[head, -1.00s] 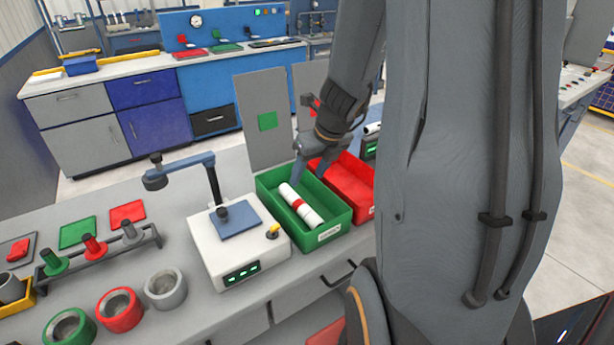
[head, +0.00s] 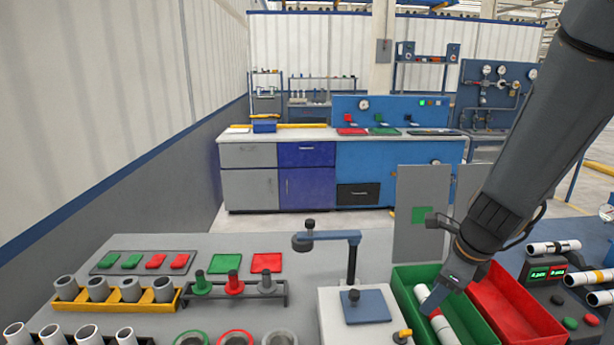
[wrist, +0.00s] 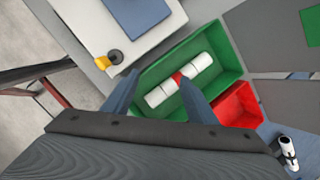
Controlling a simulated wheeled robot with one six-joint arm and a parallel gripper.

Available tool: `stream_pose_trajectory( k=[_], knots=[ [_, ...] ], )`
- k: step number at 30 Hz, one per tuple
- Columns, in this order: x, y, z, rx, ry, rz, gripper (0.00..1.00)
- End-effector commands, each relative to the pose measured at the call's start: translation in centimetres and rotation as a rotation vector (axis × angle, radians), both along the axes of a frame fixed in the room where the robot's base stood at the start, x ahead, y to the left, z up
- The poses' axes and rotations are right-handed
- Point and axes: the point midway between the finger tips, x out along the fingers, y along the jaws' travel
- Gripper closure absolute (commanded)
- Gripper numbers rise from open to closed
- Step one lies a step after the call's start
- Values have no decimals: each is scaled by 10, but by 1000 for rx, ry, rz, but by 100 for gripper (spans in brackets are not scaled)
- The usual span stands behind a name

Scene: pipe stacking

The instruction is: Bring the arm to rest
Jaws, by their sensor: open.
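My gripper (head: 436,300) is over the green bin (head: 408,312). In the wrist view my gripper (wrist: 160,92) is open, its two blue-grey fingers apart with nothing held between them. A white pipe (head: 447,332) with a red band lies in the green bin. The pipe also shows in the wrist view (wrist: 200,62), lying along the bin's floor below the fingers; the right finger covers a little of it. I cannot tell how far the fingertips are above it.
A red bin (head: 520,310) stands right of the green bin. A white device (head: 335,315) with a raised arm stands to the left. Pipe fittings in a yellow rack (head: 150,306) and pegs (head: 235,286) fill the left bench. Striped pipes (head: 553,248) lie at right.

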Motion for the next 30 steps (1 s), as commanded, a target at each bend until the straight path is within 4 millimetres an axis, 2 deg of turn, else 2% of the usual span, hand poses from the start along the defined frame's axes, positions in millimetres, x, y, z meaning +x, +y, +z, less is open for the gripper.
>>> stream_pose_trajectory(
  k=[1,6,12,18,21,24,30],
  knots=[
    [-7,14,1,-48,0,173,48],
    [-28,46,2,-195,-5,723,48],
    [-56,75,3,-350,-14,1368,48],
    [-81,92,5,-470,-23,1957,48],
    [-87,96,6,-502,-26,2134,48],
    [-91,97,6,-516,-26,2225,48],
    [-92,97,6,-519,-26,2251,48]
  ],
)
